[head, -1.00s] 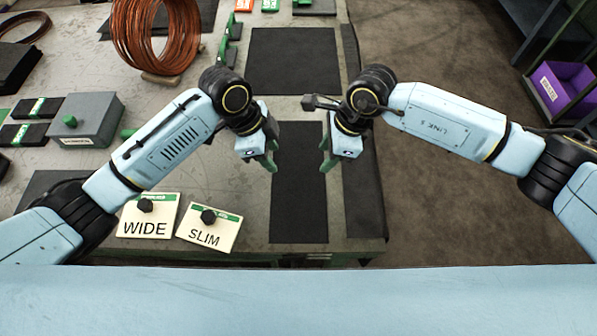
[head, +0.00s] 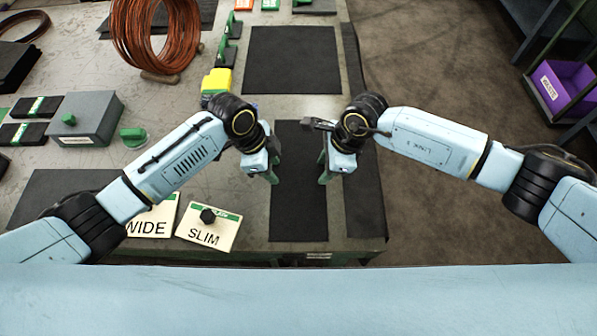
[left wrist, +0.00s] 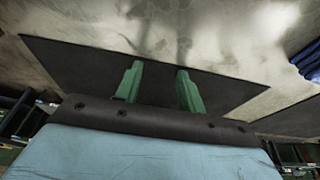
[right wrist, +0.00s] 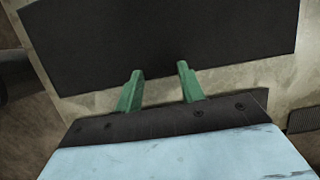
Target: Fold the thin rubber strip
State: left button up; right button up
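A flat black rubber strip (head: 300,210) lies lengthwise on the grey table in the head view, between my two grippers. A narrower dark strip (head: 362,200) runs along the table's right edge; I cannot tell which piece is the thin one. My left gripper (head: 271,177) is at the strip's left edge, its green fingers apart and empty in the left wrist view (left wrist: 157,85). My right gripper (head: 324,174) is at the strip's right edge, its fingers apart and empty in the right wrist view (right wrist: 160,85). Contact with the strip cannot be told.
A wider black sheet (head: 292,60) lies further back. Cards reading WIDE (head: 147,228) and SLIM (head: 208,228) lie front left. A grey box (head: 88,120), a copper coil (head: 155,35) and a yellow object (head: 217,81) stand to the left. Floor lies beyond the right edge.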

pick_arm(q)
grip_shut()
pick_arm(e)
grip_shut()
